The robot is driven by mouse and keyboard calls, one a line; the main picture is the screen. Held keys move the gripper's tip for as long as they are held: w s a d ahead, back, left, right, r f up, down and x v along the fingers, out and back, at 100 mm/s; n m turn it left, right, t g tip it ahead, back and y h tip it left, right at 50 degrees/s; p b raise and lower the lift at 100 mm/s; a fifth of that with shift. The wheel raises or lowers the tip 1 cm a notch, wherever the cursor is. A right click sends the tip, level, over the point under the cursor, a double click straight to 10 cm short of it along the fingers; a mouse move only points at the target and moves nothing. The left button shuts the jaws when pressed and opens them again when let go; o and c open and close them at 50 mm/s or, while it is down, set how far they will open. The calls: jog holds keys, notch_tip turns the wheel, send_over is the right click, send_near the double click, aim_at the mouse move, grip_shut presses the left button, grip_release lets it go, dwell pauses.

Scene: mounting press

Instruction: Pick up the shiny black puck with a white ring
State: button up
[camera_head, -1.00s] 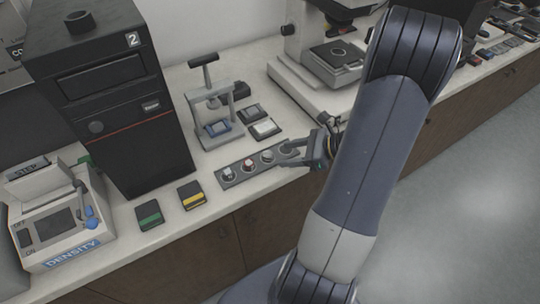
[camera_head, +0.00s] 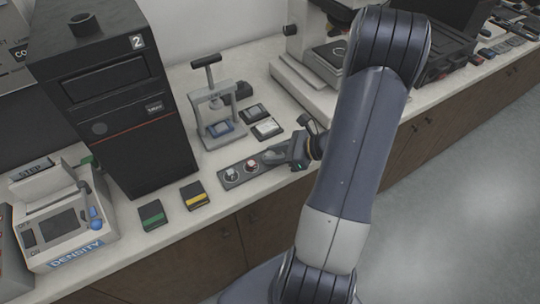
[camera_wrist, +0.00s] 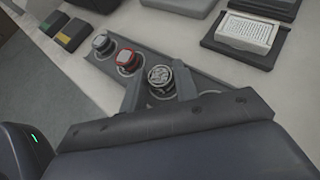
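A grey tray (camera_wrist: 208,84) with round wells holds several pucks at the counter's front edge. In the wrist view, a dark puck with a pale patterned top and light rim (camera_wrist: 160,77) stands between the fingertips of my gripper (camera_wrist: 159,82). The fingers look open, with small gaps on both sides of this puck. A red-topped puck (camera_wrist: 127,57) and a dark puck with a greyish top (camera_wrist: 103,43) sit farther along the tray. I cannot tell for sure which puck has the white ring. In the head view, my gripper (camera_head: 274,157) covers the tray's right part.
A small press (camera_head: 216,110) stands behind the tray, with two flat boxes (camera_head: 266,128) beside it. Yellow-striped (camera_head: 194,195) and green-striped (camera_head: 152,215) blocks lie left of the tray. A tall black unit (camera_head: 115,100) and a density meter (camera_head: 62,220) stand farther left.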

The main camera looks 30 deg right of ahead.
jog(key=c, duration=0.5)
